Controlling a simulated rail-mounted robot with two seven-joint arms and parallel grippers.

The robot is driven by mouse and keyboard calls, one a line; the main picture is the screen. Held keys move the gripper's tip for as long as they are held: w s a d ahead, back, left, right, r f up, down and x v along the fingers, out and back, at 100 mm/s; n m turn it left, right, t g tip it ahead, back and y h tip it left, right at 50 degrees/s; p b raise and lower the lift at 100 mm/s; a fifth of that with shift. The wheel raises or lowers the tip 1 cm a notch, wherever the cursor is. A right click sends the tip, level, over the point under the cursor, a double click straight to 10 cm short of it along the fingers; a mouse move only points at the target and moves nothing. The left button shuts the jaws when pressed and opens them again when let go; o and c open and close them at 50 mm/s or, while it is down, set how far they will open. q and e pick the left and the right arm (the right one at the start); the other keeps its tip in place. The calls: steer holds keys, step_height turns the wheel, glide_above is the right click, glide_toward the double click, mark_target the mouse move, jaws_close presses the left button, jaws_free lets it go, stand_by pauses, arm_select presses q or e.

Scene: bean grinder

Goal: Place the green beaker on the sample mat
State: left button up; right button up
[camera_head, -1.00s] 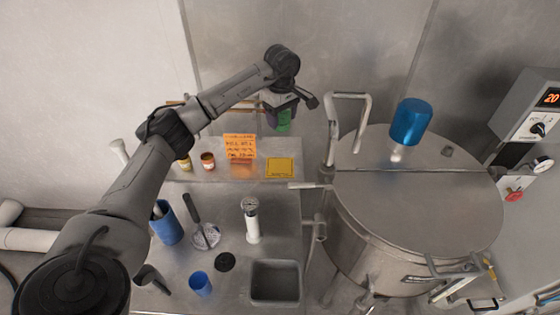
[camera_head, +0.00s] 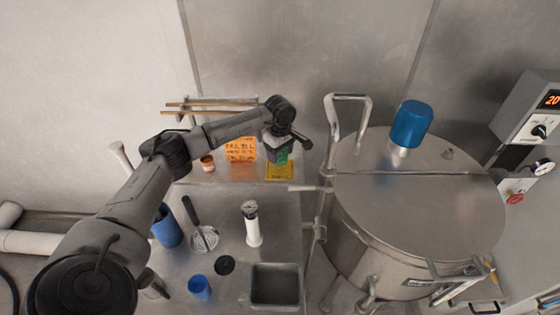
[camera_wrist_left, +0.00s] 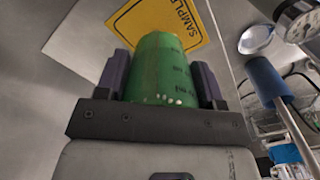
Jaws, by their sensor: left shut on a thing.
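The green beaker (camera_head: 283,157) is held in my left gripper (camera_head: 279,156), right at the yellow sample mat (camera_head: 280,174). In the left wrist view the beaker (camera_wrist_left: 162,70) sits between the two dark fingers of the gripper (camera_wrist_left: 160,78), which are shut on it. The yellow mat (camera_wrist_left: 150,22) with the word SAMPLE shows just beyond the beaker in that view. I cannot tell whether the beaker's base touches the mat. The arm's wrist hides part of the beaker in the head view. My right gripper does not show.
A large steel vessel (camera_head: 415,205) stands to the right.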

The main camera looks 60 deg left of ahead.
mark_target(280, 161)
arm_select(q)
steer(key=shift+f, duration=1.9)
steer(key=shift+f, duration=0.1)
steer(key=o, duration=0.9)
steer(key=shift+o, duration=0.2)
step_height(280, 161, up, 12)
